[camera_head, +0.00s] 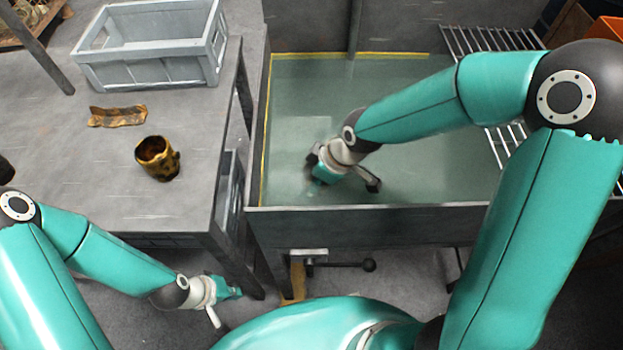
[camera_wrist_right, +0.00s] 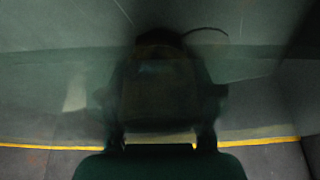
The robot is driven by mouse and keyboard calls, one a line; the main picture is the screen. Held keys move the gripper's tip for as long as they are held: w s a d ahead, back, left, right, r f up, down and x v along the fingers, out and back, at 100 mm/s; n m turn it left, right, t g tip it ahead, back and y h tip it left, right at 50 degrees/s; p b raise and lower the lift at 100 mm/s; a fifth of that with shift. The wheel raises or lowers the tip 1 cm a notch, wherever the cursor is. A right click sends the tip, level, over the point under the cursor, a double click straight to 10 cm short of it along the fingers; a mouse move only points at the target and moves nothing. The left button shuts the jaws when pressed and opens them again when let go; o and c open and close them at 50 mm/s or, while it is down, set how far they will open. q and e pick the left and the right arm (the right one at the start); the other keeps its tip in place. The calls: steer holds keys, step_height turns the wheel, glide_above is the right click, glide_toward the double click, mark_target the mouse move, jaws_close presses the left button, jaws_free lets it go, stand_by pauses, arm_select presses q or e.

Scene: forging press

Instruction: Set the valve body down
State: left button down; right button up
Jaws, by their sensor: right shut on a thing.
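My right gripper (camera_head: 318,180) reaches down into the water of the quench tank (camera_head: 400,209); its fingers are hard to make out in the head view. In the right wrist view the gripper (camera_wrist_right: 160,140) is shut on a dark, blurred thing, which I take as the valve body (camera_wrist_right: 160,88). Its outline is murky, and I cannot tell whether it touches the tank floor. My left gripper (camera_head: 232,290) is low, beside the table leg; its fingers are too small to read.
A grey crate (camera_head: 150,70) stands on the table (camera_head: 75,150). A brown flat piece (camera_head: 117,116) and a hollow brass-coloured part (camera_head: 157,160) lie in front of it. A wire rack (camera_head: 480,40) is at the tank's right. A valve handle (camera_head: 368,265) sticks out below the tank.

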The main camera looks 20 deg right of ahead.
steer(key=o, duration=1.6)
steer(key=shift+c, duration=0.2)
steer(key=p+v, duration=0.2)
steer(key=v, duration=1)
